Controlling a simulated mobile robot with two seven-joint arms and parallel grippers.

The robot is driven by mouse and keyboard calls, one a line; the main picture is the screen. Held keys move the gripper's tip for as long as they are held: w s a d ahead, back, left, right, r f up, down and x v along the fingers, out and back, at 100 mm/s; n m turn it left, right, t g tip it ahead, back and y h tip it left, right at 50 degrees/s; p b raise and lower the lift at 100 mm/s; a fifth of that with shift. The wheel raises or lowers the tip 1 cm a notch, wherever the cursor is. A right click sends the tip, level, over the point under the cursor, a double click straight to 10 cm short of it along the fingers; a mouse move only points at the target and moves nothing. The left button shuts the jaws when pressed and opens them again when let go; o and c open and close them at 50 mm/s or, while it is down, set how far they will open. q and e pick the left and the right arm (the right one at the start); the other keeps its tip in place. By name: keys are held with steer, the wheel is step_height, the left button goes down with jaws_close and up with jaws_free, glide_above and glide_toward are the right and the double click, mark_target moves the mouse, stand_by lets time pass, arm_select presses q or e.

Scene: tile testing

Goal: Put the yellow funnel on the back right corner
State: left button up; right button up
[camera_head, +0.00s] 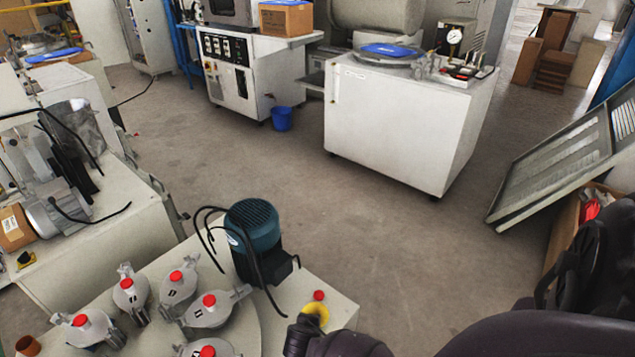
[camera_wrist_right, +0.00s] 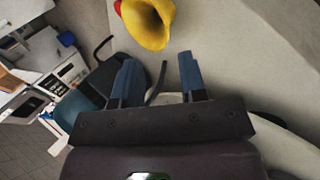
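The yellow funnel (camera_head: 317,312) is at the right end of the light bench top (camera_head: 338,305) in the head view, beside a red knob (camera_head: 319,295). In the right wrist view the funnel (camera_wrist_right: 148,22) shows at the top, with its wide mouth turned partly towards the camera. My right gripper (camera_wrist_right: 158,78) is open, with nothing between its two blue fingers; the funnel lies beyond the fingertips, apart from them. In the head view my dark right gripper partly covers the area just in front of the funnel. My left gripper is not in view.
A blue-green motor (camera_head: 252,235) with black cables stands on the bench left of the funnel. Several grey pots with red caps, such as this one (camera_head: 177,277), sit on a round plate (camera_head: 238,325). Open floor (camera_head: 400,240) lies behind the bench, before a white cabinet (camera_head: 395,125).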

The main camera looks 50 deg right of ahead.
arm_select(q)
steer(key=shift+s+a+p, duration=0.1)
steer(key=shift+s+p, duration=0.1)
steer(key=shift+p, duration=0.15)
arm_select(e)
steer(key=v, duration=0.2)
steer(key=shift+s+a+r, duration=0.2)
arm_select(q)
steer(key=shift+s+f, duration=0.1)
